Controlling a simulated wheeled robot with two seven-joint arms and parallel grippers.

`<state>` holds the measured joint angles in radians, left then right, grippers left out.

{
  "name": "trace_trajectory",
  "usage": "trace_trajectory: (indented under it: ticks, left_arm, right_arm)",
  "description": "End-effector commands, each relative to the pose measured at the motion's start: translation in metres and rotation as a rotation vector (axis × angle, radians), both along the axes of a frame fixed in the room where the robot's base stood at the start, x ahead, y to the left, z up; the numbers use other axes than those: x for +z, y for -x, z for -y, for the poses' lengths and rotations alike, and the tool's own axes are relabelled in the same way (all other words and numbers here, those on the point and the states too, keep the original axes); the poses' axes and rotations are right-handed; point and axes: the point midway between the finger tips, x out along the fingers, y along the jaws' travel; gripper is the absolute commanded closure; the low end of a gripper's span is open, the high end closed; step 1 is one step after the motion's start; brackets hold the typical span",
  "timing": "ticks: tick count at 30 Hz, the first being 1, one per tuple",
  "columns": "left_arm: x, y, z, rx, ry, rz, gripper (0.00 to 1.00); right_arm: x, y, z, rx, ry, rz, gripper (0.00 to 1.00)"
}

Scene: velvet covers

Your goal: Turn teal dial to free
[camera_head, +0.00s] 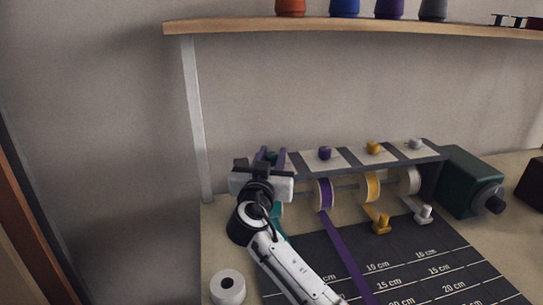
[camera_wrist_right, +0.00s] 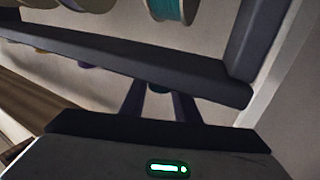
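The teal dial (camera_head: 271,155) sits at the left end of the dark rack's top bar. It is mostly hidden by my right gripper (camera_head: 273,154), whose two fingers stand apart on either side of it. In the right wrist view the teal dial (camera_wrist_right: 158,89) shows as a small patch between the spread fingers, partly behind the bar. I cannot tell whether a finger touches it. The label under the dial is hidden, so its setting cannot be read. The teal spool (camera_wrist_right: 173,8) hangs at the top of the wrist view. My left gripper is not in view.
A purple dial (camera_head: 325,153), a yellow dial (camera_head: 373,148) and a white dial (camera_head: 416,144) line the same bar. A purple ribbon (camera_head: 345,255) runs over the dark measuring mat (camera_head: 425,255). A green box (camera_head: 468,183) stands right; a white roll (camera_head: 227,287) stands front left.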

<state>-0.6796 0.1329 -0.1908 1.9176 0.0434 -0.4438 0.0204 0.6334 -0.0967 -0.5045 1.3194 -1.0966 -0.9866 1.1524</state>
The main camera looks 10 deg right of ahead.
Motion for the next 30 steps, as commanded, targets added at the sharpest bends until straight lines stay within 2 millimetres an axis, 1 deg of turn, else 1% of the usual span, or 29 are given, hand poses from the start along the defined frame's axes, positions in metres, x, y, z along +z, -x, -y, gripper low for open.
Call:
trace_trajectory:
  ticks: [1,3,4,13,20,23,30]
  left_arm:
    - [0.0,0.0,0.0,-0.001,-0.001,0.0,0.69]
    - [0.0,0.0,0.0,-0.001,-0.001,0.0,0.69]
    - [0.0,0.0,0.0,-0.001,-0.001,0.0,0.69]
    - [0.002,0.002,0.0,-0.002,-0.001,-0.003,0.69]
    - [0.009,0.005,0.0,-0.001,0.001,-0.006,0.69]
    - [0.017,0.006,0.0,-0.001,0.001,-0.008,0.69]
    - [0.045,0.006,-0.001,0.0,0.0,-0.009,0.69]
  right_arm:
    - [0.0,0.0,0.0,0.0,0.0,0.0,0.8]
    - [0.0,0.0,0.0,0.0,0.0,0.0,0.92]
    - [0.0,0.0,0.0,0.0,0.0,0.0,0.96]
    - [0.0,0.001,0.0,0.036,-0.001,-0.001,0.96]
    - [0.001,0.001,0.001,0.161,0.0,-0.001,0.96]
    - [0.003,0.002,0.002,0.244,-0.001,-0.002,0.96]
    - [0.005,0.001,0.003,0.468,0.006,-0.001,0.96]
